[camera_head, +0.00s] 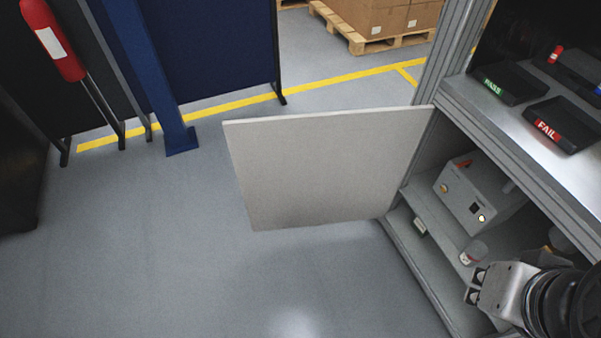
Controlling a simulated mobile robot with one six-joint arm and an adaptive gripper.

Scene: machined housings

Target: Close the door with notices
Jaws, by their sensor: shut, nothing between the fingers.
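A plain light grey door panel (325,165) stands swung open over the floor. Its right edge meets the frame of the grey cabinet (430,270). No notices show on the face turned to me; its other face is hidden. My gripper (472,285) is at the lower right, in front of the cabinet's open shelves. It is shut and empty, to the right of the door and below it in the picture, apart from it.
A white box-shaped device (475,195) and a small jar (474,253) stand on the shelves. Above, the worktop carries a black FAIL tray (562,125) and a green-labelled tray (507,83). A blue post (150,75) stands left. Floor left of the door is clear.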

